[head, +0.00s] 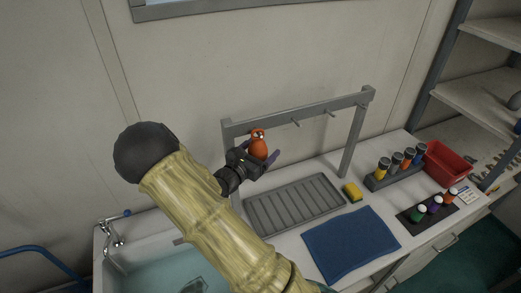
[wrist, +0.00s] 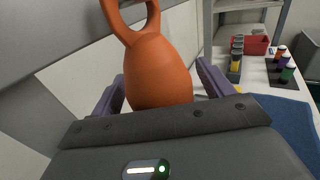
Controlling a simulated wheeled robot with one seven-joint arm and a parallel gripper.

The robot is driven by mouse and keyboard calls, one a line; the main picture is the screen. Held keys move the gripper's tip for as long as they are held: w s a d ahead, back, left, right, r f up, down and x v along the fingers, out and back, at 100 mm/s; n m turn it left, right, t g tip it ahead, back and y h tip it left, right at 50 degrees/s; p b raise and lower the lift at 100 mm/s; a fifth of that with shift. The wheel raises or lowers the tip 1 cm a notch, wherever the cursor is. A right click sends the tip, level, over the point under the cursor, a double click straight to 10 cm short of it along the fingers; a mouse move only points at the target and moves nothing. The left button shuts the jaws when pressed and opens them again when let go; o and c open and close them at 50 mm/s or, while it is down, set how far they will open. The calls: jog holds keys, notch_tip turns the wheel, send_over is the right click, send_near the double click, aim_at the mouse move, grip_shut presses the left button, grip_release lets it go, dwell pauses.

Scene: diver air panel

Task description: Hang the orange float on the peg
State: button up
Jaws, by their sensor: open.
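The orange float (head: 259,148) is upright just in front of the left part of the grey rack's top rail (head: 315,112), its loop at rail height. In the wrist view the float (wrist: 158,75) stands between my purple fingers, with its loop at the top edge. My gripper (head: 264,158) is open around the float, one finger on each side. Two bare pegs show on the rail, a middle peg (head: 296,123) and a right peg (head: 331,114). Any peg behind the float's loop is hidden, so I cannot tell whether the loop is on one.
Below the rack lie a grey drain tray (head: 293,207), a yellow sponge (head: 352,192) and a blue mat (head: 350,243). Bottle holders and a red bin (head: 447,163) stand at right. A water-filled sink (head: 150,263) and tap (head: 112,235) are at left.

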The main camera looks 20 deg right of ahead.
jog(key=shift+s+a+f+b, duration=0.1)
jog(key=shift+s+a+b, duration=0.15)
jog(key=shift+a, duration=0.25)
jog(key=b+v, duration=0.5)
jog(key=v, duration=1.1)
jog(key=shift+a, duration=0.15)
jog(key=shift+s, duration=0.1)
